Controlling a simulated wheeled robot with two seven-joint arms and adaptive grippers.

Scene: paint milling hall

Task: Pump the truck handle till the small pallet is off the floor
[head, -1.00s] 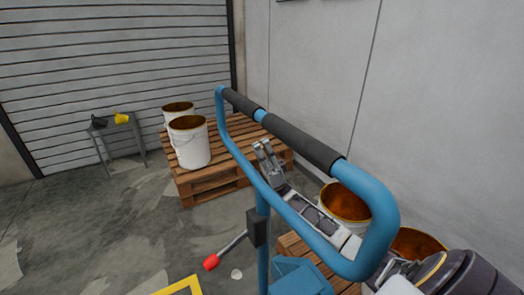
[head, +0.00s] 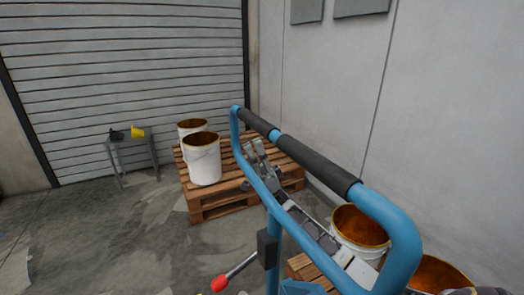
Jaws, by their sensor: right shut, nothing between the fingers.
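The blue truck handle (head: 393,228) is a loop with black grips (head: 318,163) on its upper bar, standing close in front of me. Its post carries a black box and a lever with a red knob (head: 220,283). My right gripper (head: 254,149) is shut and empty, seen through the loop just below the upper bar; I cannot tell whether it touches the handle. A small part of a wooden pallet (head: 308,270) with rusty-topped white buckets (head: 359,230) shows low at the right, partly hidden by the handle and my arm. Its underside is out of view. My left gripper is not in view.
Another wooden pallet (head: 211,206) with two white buckets (head: 203,160) stands at the back by the wall. A small grey table (head: 132,150) with a yellow item (head: 138,131) stands by the shutter. The floor at the left is clear.

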